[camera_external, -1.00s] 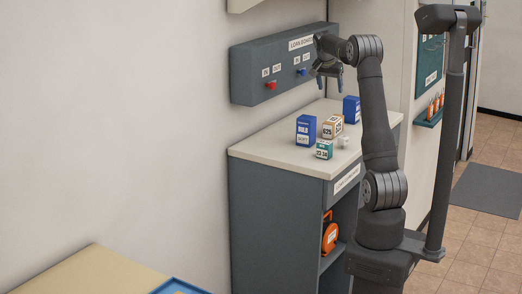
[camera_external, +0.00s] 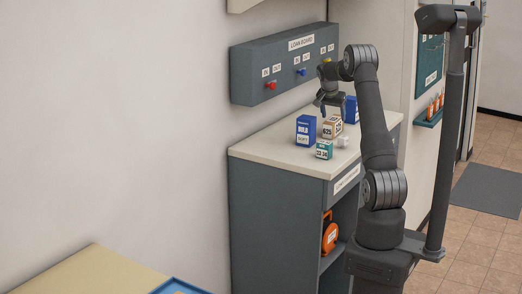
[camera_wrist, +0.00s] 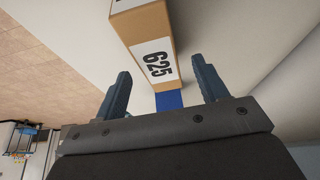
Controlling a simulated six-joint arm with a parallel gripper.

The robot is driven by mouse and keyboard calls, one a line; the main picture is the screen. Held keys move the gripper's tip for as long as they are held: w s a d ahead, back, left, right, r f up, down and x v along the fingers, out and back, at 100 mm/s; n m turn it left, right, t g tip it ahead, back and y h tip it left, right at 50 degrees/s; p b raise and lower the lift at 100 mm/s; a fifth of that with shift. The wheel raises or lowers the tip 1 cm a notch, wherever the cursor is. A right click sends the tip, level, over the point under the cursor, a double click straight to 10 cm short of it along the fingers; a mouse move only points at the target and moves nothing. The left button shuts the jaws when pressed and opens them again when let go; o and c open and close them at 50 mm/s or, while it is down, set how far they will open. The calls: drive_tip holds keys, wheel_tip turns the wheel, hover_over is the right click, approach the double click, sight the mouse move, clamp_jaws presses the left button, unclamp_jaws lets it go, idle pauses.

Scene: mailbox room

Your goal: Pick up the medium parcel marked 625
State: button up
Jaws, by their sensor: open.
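The parcel marked 625 (camera_external: 327,131) is a tan box with a white label, standing on the cabinet top among other boxes. In the wrist view the 625 parcel (camera_wrist: 152,50) lies ahead of and partly between my fingers. My gripper (camera_external: 331,104) is open, pointing down just above the parcel in the external view. The wrist view also shows my gripper (camera_wrist: 160,84) with its two blue fingers apart and nothing held. I cannot tell the exact gap between fingertips and parcel.
A tall blue box (camera_external: 306,130) stands left of the parcel, a small green box (camera_external: 324,149) in front, a small pale cube (camera_external: 343,142) to the right. Another blue box (camera_external: 352,110) is behind. The loan board (camera_external: 270,75) hangs on the wall. The cabinet top's front left (camera_external: 262,148) is clear.

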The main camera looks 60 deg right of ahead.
sight(334, 118)
drive_tip(key=shift+x, duration=1.65)
drive_tip(key=shift+a+f, duration=0.1)
drive_tip(key=shift+f, duration=0.2)
drive_tip(key=c, duration=1.2)
